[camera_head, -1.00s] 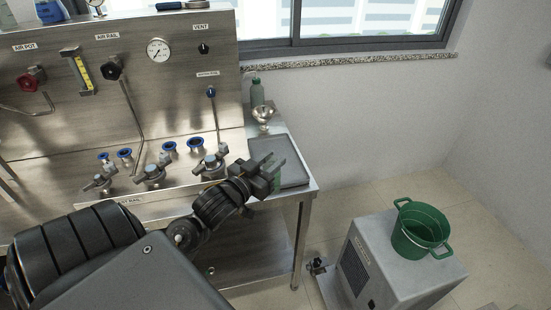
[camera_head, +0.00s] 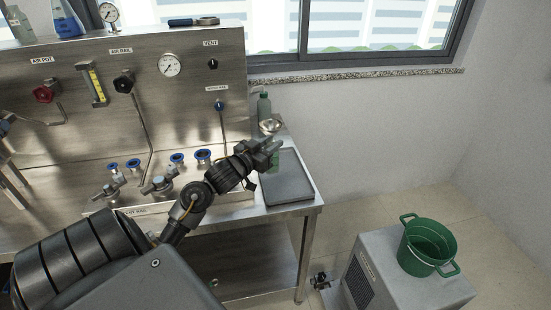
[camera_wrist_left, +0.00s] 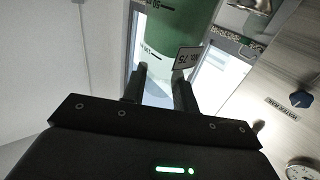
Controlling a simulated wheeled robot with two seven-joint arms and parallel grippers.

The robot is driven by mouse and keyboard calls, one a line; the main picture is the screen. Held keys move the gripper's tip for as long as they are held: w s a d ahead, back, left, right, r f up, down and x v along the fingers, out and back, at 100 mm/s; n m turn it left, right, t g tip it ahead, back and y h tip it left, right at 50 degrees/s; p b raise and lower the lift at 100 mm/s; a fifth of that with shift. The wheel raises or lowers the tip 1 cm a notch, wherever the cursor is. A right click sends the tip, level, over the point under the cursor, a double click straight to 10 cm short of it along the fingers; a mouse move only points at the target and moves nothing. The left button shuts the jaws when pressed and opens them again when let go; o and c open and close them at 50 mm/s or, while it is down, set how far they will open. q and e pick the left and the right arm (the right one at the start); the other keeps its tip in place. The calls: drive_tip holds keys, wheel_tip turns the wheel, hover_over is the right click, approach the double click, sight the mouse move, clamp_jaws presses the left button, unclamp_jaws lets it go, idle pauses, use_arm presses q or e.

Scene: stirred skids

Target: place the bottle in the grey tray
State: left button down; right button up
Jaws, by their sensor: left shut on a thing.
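The grey tray (camera_head: 292,184) lies flat at the right end of the steel bench. My left gripper (camera_head: 272,149) is over the tray's back left part in the head view. In the left wrist view the bottle (camera_wrist_left: 172,30) has dark scale marks and a white label, and sits between the fingertips of the gripper (camera_wrist_left: 158,82). I cannot tell how high it is above the tray. My right gripper is not in view.
Another green bottle (camera_head: 264,107) stands behind the tray, near the wall, with a small metal cup (camera_head: 271,126) in front of it. Valves (camera_head: 158,184) line the bench to the left. A green bucket (camera_head: 428,247) stands on a grey box (camera_head: 400,283) at right.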

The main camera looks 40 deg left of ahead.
use_arm(q)
drive_tip(key=w+a+f+p, duration=0.1)
drive_tip(key=w+f, duration=0.2)
drive_tip(key=f, duration=0.4)
drive_tip(key=shift+f, duration=0.35)
drive_tip(key=shift+w+a, duration=0.1)
drive_tip(key=shift+f, duration=0.15)
drive_tip(key=c, duration=1.1)
unclamp_jaws()
